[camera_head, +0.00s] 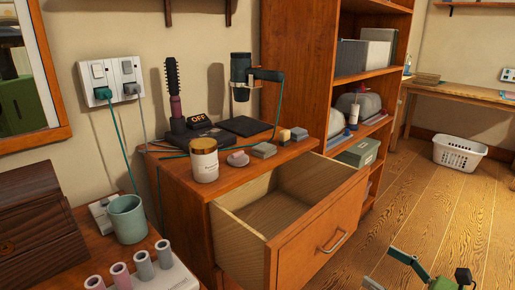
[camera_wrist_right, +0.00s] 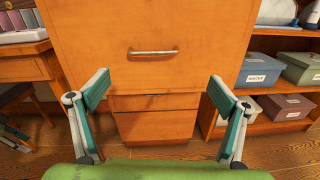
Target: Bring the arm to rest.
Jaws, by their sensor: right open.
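My right gripper (camera_head: 384,268) shows at the bottom right of the head view, partly cut off by the lower edge. It is over the wooden floor, in front and to the right of the open drawer. In the right wrist view my right gripper (camera_wrist_right: 158,90) has its two teal fingers wide apart with nothing between them. Beyond the fingers is the drawer front (camera_wrist_right: 150,35) with its metal handle; I see no contact. The drawer (camera_head: 318,235) is pulled out, and the visible part of its inside is bare. My left gripper is not in view.
The cabinet top holds a candle jar (camera_head: 204,160), a hairbrush (camera_head: 175,95) and a hair dryer (camera_head: 243,75) in a holder. A shelf unit (camera_head: 299,65) stands behind. A white basket (camera_head: 459,152) is on the floor at right. Open floor (camera_head: 440,215) lies right of the drawer.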

